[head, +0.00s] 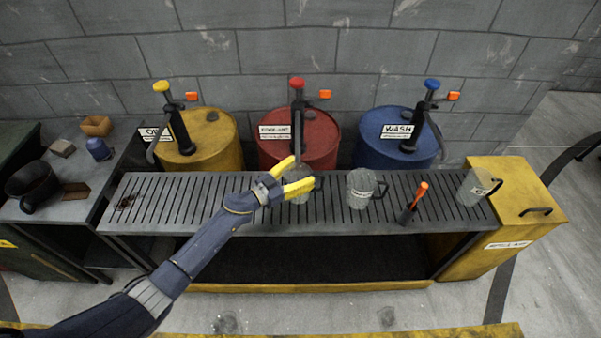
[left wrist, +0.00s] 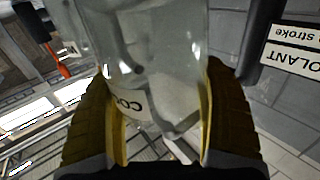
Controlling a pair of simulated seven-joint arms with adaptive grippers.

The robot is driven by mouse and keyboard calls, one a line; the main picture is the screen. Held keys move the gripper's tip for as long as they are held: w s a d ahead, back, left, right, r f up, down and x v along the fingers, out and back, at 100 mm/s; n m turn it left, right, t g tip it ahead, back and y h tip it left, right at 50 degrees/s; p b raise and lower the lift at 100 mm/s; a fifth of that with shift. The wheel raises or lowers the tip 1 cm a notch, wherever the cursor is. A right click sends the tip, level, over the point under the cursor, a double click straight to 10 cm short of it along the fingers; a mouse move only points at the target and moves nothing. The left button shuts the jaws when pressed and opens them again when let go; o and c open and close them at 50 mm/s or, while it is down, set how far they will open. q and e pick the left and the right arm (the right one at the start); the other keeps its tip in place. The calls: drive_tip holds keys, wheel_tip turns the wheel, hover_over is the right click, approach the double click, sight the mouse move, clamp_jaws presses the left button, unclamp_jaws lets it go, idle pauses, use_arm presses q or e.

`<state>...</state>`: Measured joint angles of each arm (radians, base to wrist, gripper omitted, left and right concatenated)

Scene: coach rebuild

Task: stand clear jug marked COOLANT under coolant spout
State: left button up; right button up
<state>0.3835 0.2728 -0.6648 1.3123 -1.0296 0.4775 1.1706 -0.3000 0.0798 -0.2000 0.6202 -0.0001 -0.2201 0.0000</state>
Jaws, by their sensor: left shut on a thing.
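A clear jug (head: 301,197) with a handle is in my left gripper (head: 298,177) at the middle of the slotted bench, in front of the red drum (head: 318,150). In the left wrist view the jug (left wrist: 150,50) fills the space between the yellow fingers, and its label (left wrist: 130,104) reads "CO…", partly hidden. The coolant pump (head: 297,115) with a red knob stands just behind the jug. Its sign (left wrist: 295,55) shows upside down in the left wrist view. I cannot tell whether the jug touches the grate or is exactly below the spout. My right gripper is not in view.
Two other clear jugs (head: 361,189) (head: 474,187) and an orange-handled tool (head: 413,203) stand to the right on the slotted bench (head: 230,210). A yellow drum (head: 215,140) and a blue drum (head: 385,145) flank the red one. The bench's left part is mostly free.

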use_arm(q)
drive_tip(key=shift+f, duration=0.1)
drive_tip(key=o, duration=1.6)
drive_tip(key=v, duration=1.2)
